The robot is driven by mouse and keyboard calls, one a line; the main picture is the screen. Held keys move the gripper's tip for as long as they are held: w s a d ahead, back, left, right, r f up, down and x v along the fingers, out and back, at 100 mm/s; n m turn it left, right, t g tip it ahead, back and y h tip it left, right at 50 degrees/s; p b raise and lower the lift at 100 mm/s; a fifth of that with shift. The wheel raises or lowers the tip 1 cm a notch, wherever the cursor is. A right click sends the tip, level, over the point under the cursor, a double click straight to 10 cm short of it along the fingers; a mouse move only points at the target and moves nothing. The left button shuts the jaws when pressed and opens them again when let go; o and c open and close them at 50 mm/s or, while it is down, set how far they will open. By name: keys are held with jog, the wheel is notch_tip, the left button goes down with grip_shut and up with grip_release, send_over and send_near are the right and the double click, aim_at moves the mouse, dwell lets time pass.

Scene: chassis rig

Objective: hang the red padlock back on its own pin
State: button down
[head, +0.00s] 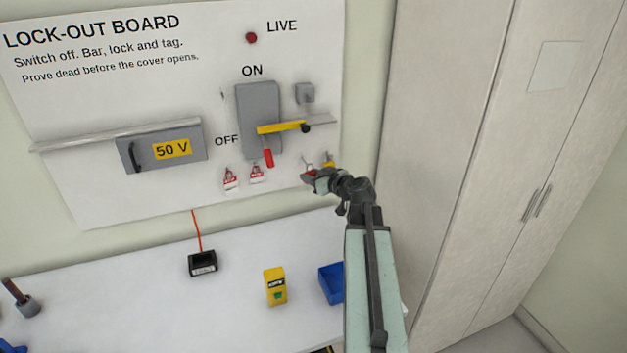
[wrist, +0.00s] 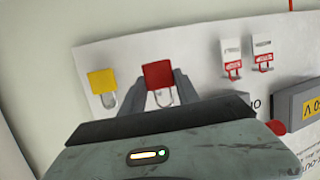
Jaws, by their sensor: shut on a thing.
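The red padlock (wrist: 158,75) is between the two fingers of my gripper (wrist: 163,86) in the wrist view, its shackle showing below the body because that view is upside down. In the head view my gripper (head: 313,179) is shut on the red padlock (head: 309,174) close to the board's lower right, shackle upward. I cannot tell whether the shackle is around a pin or apart from it; the pin is not clearly visible. A yellow padlock (wrist: 103,82) is beside it, also seen in the head view (head: 329,162) just right of my gripper.
Red-and-white tags (head: 231,180) hang left of my gripper. Above are a grey switch box (head: 259,105), a yellow bar (head: 280,128) and a red handle (head: 268,158). A blue bin (head: 331,283) and yellow device (head: 276,286) stand on the bench. A tall cabinet (head: 455,130) is right.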

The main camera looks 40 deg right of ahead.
jog(key=shift+w+d+f, duration=0.1)
jog(key=shift+w+d, duration=0.15)
jog(key=shift+w, duration=0.65)
jog(key=shift+w+d, duration=0.25)
jog(key=shift+w, duration=0.65)
jog(key=shift+w+d+f+b, duration=0.2)
jog(key=shift+w+b, duration=0.15)
jog(key=shift+w, duration=0.25)
jog(key=shift+a, duration=0.1)
jog(key=c, duration=0.8)
grip_release()
jog(key=shift+s, duration=0.1)
jog(key=p+v, duration=0.2)
jog(key=v, duration=0.6)
